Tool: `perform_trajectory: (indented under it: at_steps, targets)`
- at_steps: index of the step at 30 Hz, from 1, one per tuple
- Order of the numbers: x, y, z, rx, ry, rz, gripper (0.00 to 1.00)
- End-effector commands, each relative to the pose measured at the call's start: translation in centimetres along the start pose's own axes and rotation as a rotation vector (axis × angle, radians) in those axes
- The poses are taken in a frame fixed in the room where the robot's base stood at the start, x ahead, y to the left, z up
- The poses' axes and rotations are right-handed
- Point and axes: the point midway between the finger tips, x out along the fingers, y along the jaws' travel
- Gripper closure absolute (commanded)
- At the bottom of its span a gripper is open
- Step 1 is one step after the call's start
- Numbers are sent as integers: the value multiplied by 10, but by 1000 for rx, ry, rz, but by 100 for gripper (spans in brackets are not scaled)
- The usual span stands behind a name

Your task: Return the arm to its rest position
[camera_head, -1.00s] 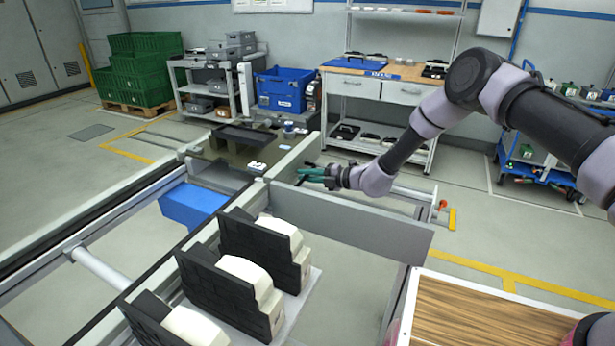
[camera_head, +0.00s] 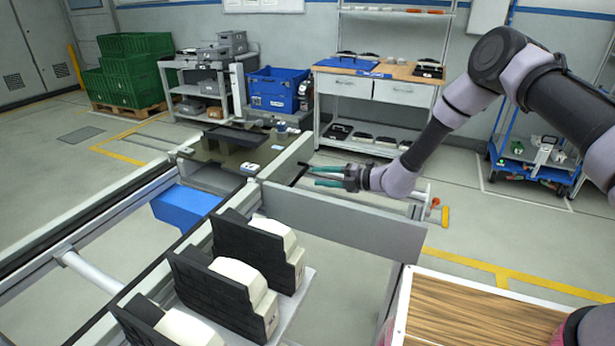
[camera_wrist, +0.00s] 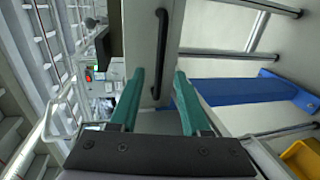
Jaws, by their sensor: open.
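My gripper (camera_head: 328,176) is open and empty, with two green fingers, held above the grey side panel of the line in the head view. In the wrist view the green fingers (camera_wrist: 157,95) stand apart with nothing between them. Beyond them is a pale panel with a black handle (camera_wrist: 162,50). My arm reaches in from the right of the head view, its elbow raised.
Black-and-white blocks (camera_head: 255,250) stand in a row on the line, below my gripper. A grey panel (camera_head: 345,222) runs under my forearm. A blue box (camera_head: 185,207) hangs at the left. A wood-topped surface (camera_head: 470,315) lies at front right. A workbench (camera_head: 375,85) stands behind.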

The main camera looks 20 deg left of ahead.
Motion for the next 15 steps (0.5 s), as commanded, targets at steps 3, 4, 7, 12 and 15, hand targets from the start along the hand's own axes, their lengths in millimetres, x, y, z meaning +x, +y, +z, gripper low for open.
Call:
perform_trajectory:
  at_steps: [3, 4, 7, 12, 15]
  targets:
    - [-16, 0, 0, 2, -1, 0, 53]
    - [-18, 0, 0, 2, 0, 0, 53]
    - [-23, 0, 0, 0, 0, -1, 53]
    - [-24, -1, 0, 0, 0, 0, 53]
    - [-24, -1, 0, 0, 0, -1, 53]
